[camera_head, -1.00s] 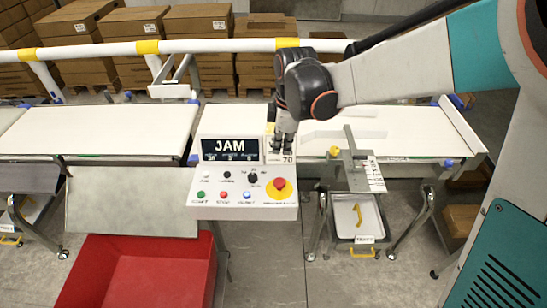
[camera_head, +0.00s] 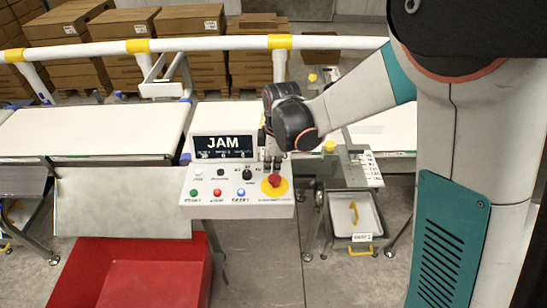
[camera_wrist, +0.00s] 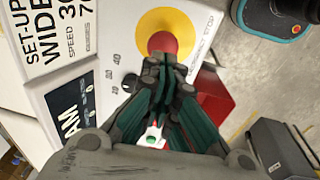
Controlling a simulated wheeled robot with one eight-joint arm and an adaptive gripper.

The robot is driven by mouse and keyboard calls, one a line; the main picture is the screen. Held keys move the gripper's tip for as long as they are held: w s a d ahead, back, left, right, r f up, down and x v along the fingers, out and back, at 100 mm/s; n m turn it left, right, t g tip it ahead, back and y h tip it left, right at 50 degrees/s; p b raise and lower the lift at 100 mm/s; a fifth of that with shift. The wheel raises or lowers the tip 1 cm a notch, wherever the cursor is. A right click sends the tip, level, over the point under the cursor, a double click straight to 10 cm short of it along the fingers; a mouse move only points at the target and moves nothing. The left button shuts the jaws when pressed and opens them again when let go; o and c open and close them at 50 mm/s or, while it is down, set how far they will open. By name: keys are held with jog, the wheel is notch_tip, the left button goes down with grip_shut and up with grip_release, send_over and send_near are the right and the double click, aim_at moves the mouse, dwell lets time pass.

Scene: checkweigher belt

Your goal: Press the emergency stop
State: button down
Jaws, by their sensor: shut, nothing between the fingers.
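The emergency stop is a red mushroom button (camera_head: 274,181) on a yellow round plate at the right end of the white control panel (camera_head: 215,211). It also shows in the wrist view (camera_wrist: 163,43), where the fingertips overlap its lower edge. My gripper (camera_head: 272,168) is shut and empty, pointing down just above and behind the button in the head view. In the wrist view my gripper (camera_wrist: 165,65) has its tips at the button's edge; whether they touch it I cannot tell. The display (camera_head: 223,146) above the panel reads JAM.
Green, red and blue buttons (camera_head: 241,193) and a black knob (camera_head: 247,174) sit left of the stop. White belts (camera_head: 95,130) lie behind. A red bin (camera_head: 150,280) stands below left. A metal bracket (camera_head: 357,168) stands right of the panel.

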aim_at(271, 179)
jog(key=shift+w+a+f+b, duration=0.1)
jog(key=shift+f+b, duration=0.25)
jog(key=shift+f, duration=1.15)
notch_tip(271, 179, down, 2)
jog(key=shift+b, duration=0.75)
jog(key=shift+s, duration=0.25)
jog(key=shift+f, duration=0.1)
notch_tip(271, 179, up, 15)
jog(key=d+p, duration=0.1)
jog(key=p, duration=0.4)
jog(key=shift+s+f+p, duration=0.15)
jog(key=shift+s+p, duration=0.15)
jog(key=shift+s, duration=0.15)
jog(key=shift+d+f, duration=0.1)
jog(key=shift+d, duration=0.05)
